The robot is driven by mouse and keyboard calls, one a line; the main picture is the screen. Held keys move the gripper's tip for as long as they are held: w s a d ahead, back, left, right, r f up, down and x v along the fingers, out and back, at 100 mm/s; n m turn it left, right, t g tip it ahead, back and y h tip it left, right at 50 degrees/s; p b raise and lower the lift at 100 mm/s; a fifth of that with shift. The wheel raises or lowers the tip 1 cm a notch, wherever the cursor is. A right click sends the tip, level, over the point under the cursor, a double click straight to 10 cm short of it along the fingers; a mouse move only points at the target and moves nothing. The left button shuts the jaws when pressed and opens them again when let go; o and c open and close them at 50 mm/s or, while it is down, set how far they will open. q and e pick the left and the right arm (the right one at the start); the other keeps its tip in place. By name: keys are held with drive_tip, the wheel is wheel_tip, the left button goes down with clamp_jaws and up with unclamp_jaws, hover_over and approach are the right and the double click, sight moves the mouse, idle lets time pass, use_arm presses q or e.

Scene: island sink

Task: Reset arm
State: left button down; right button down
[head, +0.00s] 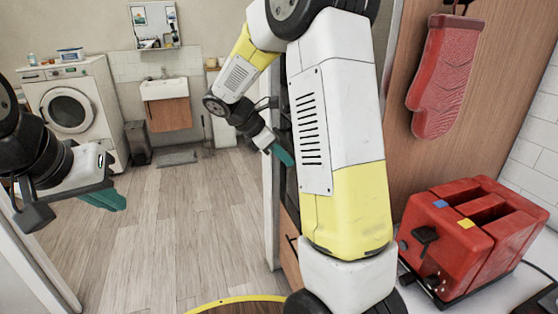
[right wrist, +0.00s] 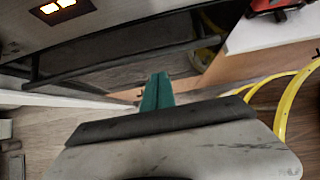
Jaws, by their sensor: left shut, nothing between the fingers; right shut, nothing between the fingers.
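My left gripper (head: 103,199) is at the left edge of the head view, with its teal fingers shut and empty above the wooden floor. My right arm rises large through the middle of the head view and bends back down. Its gripper (head: 283,155) hangs beyond the arm, close to a dark cabinet front, with teal fingers shut and empty. The right wrist view shows the same closed teal fingers (right wrist: 157,92) in front of a dark panel with a long handle (right wrist: 110,65). Part of the right arm hides the cabinet behind it.
A red toaster (head: 465,235) stands on the white counter at the right. A red oven mitt (head: 442,75) hangs on the wooden panel above it. A washing machine (head: 72,105) and a small sink (head: 165,90) stand at the back.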

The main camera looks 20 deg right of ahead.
drive_tip(key=d+v, duration=0.1)
drive_tip(key=v, duration=0.6)
drive_tip(key=s+a+r+m+t+y, duration=0.2)
drive_tip(key=s+m+y, duration=0.3)
drive_tip(key=s+m, duration=0.4)
drive_tip(key=s+a+r+m+t+y, duration=0.2)
drive_tip(key=s+m, duration=0.6)
drive_tip(key=s, duration=0.4)
drive_tip(key=shift+a+m+t+y, duration=0.4)
drive_tip(key=shift+a+t+y, duration=0.25)
drive_tip(key=shift+t+y, duration=0.6)
drive_tip(key=shift+g+y, duration=0.25)
